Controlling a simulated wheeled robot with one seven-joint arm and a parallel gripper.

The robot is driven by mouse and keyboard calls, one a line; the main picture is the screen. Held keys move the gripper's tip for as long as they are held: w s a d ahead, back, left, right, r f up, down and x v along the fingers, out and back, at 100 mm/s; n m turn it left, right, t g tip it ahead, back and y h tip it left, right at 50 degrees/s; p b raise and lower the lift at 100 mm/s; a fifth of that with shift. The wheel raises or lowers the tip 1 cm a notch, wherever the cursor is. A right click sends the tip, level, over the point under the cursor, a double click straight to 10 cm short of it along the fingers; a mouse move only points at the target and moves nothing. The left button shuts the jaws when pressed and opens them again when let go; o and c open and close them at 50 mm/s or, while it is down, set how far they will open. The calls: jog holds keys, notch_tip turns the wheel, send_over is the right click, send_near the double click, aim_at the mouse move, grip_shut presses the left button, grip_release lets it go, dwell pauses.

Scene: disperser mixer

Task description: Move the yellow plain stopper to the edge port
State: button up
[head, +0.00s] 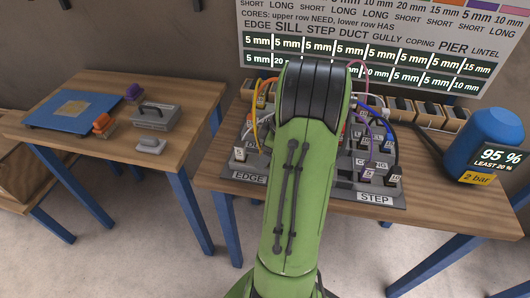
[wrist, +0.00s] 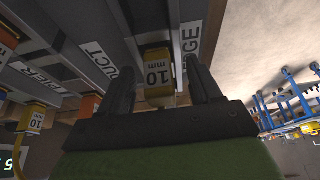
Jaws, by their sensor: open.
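In the wrist view a yellow block-shaped stopper (wrist: 158,97) with a white "10 mm" label shows between the two dark fingers of my gripper (wrist: 157,66). No cord is visible on it. My gripper is open, one finger on each side with gaps between. It stands between the "DUCT" label (wrist: 94,54) and the "EDGE" label (wrist: 190,39). In the head view the "EDGE" label (head: 249,176) is at the front left of the grey port rack (head: 345,196). My green arm hides my gripper and the rack's middle there. I cannot make out the edge port's opening.
Another yellow piece (wrist: 35,121) with a yellow cord is at left in the wrist view. Coloured cords arch over the rack (head: 388,130). A blue tank (head: 490,138) stands at right. A second table at left holds a blue mat (head: 45,118) and a grey toolbox (head: 156,117).

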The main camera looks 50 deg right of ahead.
jog(key=p+v, duration=0.5)
jog(key=v, duration=1)
jog(key=shift+s+r+p, duration=0.2)
jog(key=shift+r+p, duration=0.1)
jog(key=shift+r, duration=0.05)
